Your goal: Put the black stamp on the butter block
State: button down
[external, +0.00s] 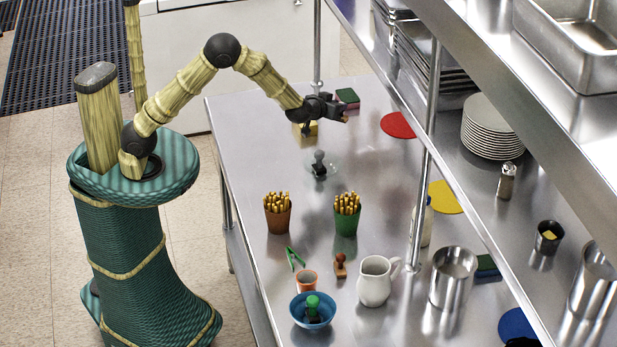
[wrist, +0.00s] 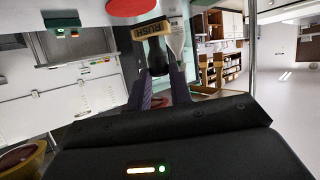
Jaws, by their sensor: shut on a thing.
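My gripper (external: 324,108) is over the far part of the steel table, shut on a stamp with a black handle. In the wrist view the black stamp (wrist: 158,55) sits between my fingertips (wrist: 163,82), with its tan base marked RUSH pointing away from the palm. In the external view only the tan end of that stamp (external: 345,117) shows past my gripper, roughly sideways.
Two cups of yellow sticks (external: 278,216) stand closer. A shelf post (external: 424,160) rises at right.

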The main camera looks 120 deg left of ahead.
jog(key=s+a+n+g, duration=0.2)
jog(key=s+a, duration=0.1)
jog(key=s, duration=0.5)
jog(key=s+a+r+n+g+p, duration=0.1)
jog(key=s+a, duration=0.3)
jog(key=s, duration=0.4)
jog(key=shift+s+r+n+g, duration=0.2)
jog(key=shift+n+g, duration=0.2)
jog(key=shift+g, duration=0.4)
notch_tip(320, 180, down, 6)
jog(key=shift+f, duration=0.1)
jog(key=shift+f, duration=1.85)
jog(key=shift+f, duration=0.1)
jog(key=c, duration=1.3)
grip_release()
jog(key=shift+o, duration=0.2)
